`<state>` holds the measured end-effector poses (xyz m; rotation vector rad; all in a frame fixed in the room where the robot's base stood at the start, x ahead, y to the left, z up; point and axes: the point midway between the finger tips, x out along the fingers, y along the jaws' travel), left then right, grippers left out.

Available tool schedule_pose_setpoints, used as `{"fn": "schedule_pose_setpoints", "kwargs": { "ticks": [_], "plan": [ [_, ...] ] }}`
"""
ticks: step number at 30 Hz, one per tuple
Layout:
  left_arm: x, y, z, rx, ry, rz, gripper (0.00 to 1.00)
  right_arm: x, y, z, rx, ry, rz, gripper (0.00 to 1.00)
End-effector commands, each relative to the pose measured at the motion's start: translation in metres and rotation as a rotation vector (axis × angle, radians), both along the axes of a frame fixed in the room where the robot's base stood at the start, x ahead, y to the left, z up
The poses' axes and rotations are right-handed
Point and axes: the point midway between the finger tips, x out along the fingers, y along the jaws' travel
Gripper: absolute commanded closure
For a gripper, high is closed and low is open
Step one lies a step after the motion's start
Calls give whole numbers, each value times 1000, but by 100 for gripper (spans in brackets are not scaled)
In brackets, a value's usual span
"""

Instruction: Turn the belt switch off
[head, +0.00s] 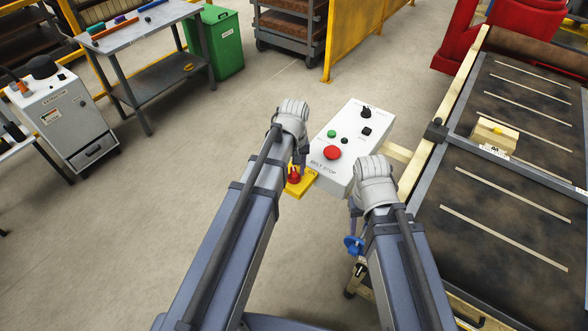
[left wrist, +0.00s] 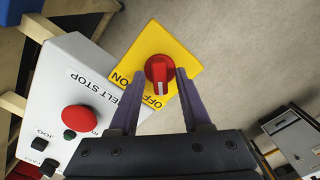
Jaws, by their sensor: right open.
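The belt switch (left wrist: 158,72) is a red rotary knob on a yellow plate (left wrist: 184,52) marked ON and OFF. The plate sits beside the white control box (head: 352,140). In the left wrist view the knob's white mark points down, close to the OFF lettering. My left gripper (left wrist: 160,74) is open, with its fingertips on either side of the knob and small gaps showing. In the head view, my left wrist partly hides the switch (head: 294,174).
The box carries a large red belt stop button (head: 332,153), a green button (head: 332,134) and black controls. The conveyor (head: 500,185) fills the right side. Open floor lies left.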

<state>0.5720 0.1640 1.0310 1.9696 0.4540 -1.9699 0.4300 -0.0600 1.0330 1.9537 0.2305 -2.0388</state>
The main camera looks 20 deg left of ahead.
Motion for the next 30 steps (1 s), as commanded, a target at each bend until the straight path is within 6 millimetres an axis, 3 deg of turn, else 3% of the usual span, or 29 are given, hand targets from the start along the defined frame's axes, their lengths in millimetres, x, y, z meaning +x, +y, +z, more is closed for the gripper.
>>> {"fn": "schedule_pose_setpoints", "kwargs": {
  "ticks": [14, 30],
  "plan": [
    [0, 0, 8, 0, 0, -1, 48, 0, 0, 8, 0, 0, -1, 50],
    [0, 0, 72, 0, 0, -1, 48, 0, 0, 72, 3, 0, -13, 50]
  ]
}}
